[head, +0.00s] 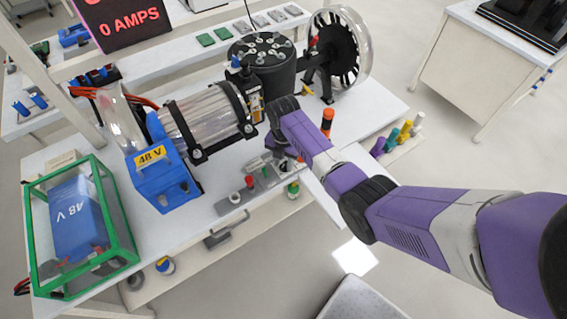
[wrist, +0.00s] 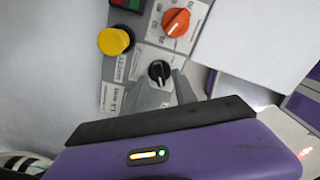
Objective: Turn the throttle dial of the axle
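In the wrist view a grey control panel carries a black dial (wrist: 159,71) with a pale pointer line and an orange dial (wrist: 176,22) on a white label. The small labels are too blurred to tell which dial is the throttle. My gripper (wrist: 167,90) has two grey fingers apart, one on each side of the near edge of the black dial; I cannot tell if they touch it. In the head view the panel (head: 234,199) lies along the table's front edge, and the end of my purple arm is over its right part, hiding the dials and fingertips.
The panel also has a yellow button (wrist: 114,41). On the table stand a blue 48 V unit (head: 163,181) with a ribbed cylinder, a black drum (head: 262,70), a spoked wheel (head: 338,52) and a green-framed battery box (head: 80,226).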

